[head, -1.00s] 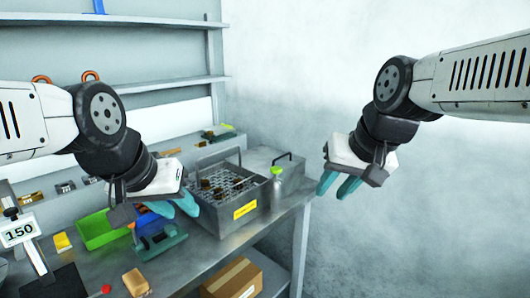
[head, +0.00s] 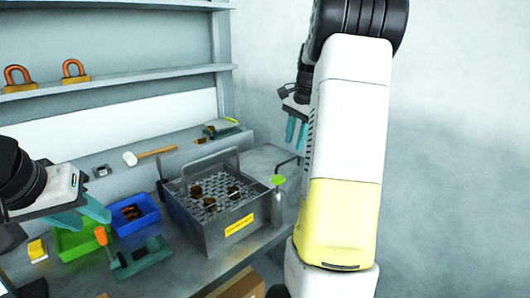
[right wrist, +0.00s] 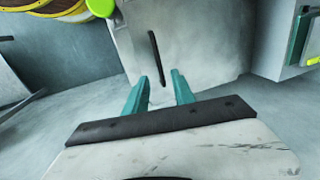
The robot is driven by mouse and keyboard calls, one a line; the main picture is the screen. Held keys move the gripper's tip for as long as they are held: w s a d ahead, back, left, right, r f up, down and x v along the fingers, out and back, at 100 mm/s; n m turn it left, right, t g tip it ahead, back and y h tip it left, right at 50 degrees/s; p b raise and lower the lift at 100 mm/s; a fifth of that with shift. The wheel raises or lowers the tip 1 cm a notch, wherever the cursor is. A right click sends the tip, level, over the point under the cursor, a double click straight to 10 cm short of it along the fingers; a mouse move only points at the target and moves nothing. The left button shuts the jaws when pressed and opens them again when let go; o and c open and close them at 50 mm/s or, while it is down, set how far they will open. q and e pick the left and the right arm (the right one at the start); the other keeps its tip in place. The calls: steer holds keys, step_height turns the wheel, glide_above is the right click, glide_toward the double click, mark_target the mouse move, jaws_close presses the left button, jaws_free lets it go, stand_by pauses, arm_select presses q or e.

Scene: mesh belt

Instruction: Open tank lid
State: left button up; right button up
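The tank lid (head: 262,160) is a flat grey panel behind and right of the mesh basket, mostly hidden by my right arm in the head view. Its black bar handle (head: 287,160) shows there. In the right wrist view the lid (right wrist: 195,45) lies ahead, with the handle (right wrist: 158,58) beyond the fingertips and roughly between them. My right gripper (head: 296,132) has its teal fingers spread and empty, above the lid and apart from the handle. My left gripper (head: 85,215) hangs over the bench at left, fingers apart and empty.
A grey box (head: 212,240) with a mesh basket and yellow label stands mid-bench. A green-capped bottle (head: 277,200) stands at its right corner. Green (head: 75,240) and blue (head: 135,215) bins and an orange-handled tool (head: 101,238) are at left. A wall bounds the right.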

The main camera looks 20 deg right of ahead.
glide_above(291, 170)
step_height(291, 170, down, 6)
steer(key=shift+s+a+r, duration=0.1)
steer(key=shift+a+r, duration=0.05)
jaws_close()
stand_by(1.4)
